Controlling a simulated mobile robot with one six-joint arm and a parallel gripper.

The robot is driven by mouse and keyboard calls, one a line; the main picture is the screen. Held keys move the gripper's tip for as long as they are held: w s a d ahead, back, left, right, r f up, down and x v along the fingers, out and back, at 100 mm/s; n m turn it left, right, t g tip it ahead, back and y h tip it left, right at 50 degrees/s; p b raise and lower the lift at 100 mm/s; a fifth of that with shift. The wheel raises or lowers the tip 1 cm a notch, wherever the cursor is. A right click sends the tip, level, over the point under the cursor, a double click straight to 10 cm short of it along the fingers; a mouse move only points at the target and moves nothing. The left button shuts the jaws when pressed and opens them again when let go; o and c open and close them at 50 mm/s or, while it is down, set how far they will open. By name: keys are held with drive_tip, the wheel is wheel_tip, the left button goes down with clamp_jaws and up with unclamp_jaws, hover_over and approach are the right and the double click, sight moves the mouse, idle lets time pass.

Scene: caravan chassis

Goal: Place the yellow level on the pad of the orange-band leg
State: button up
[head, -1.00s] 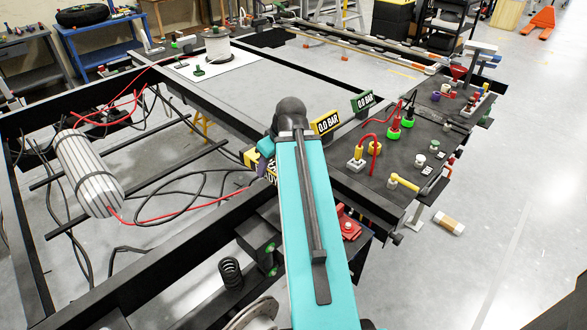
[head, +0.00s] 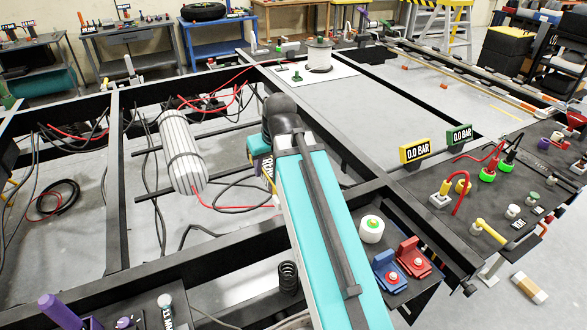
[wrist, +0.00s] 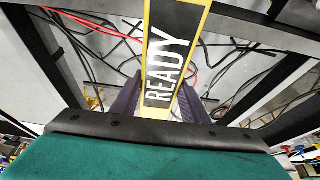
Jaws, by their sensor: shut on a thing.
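A yellow-edged bar with a black face reading READY (wrist: 170,60), which I take to be the yellow level, stands out between the dark purple fingers of my gripper (wrist: 158,105) in the wrist view. My gripper is shut on it and holds it above the open chassis frame. In the head view my gripper's fingers are mostly hidden behind my teal arm, with only a thin yellow edge showing. I cannot make out the orange-band leg or its pad in either view.
Black chassis beams (head: 215,248) surround open bays with loose cables. A ribbed grey cylinder (head: 182,152) lies left of my arm. Right of it are a yellow gauge sign (head: 415,151), red clamp (head: 413,258) and blue clamp (head: 389,272). A pale box (head: 528,287) lies on the floor.

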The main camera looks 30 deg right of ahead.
drive_tip(key=w+a+r, duration=0.1)
drive_tip(key=a+r, duration=0.2)
drive_tip(key=a, duration=0.7)
drive_tip(key=shift+w+a, duration=0.2)
drive_tip(key=shift+w, duration=0.05)
drive_tip(key=shift+f, duration=0.1)
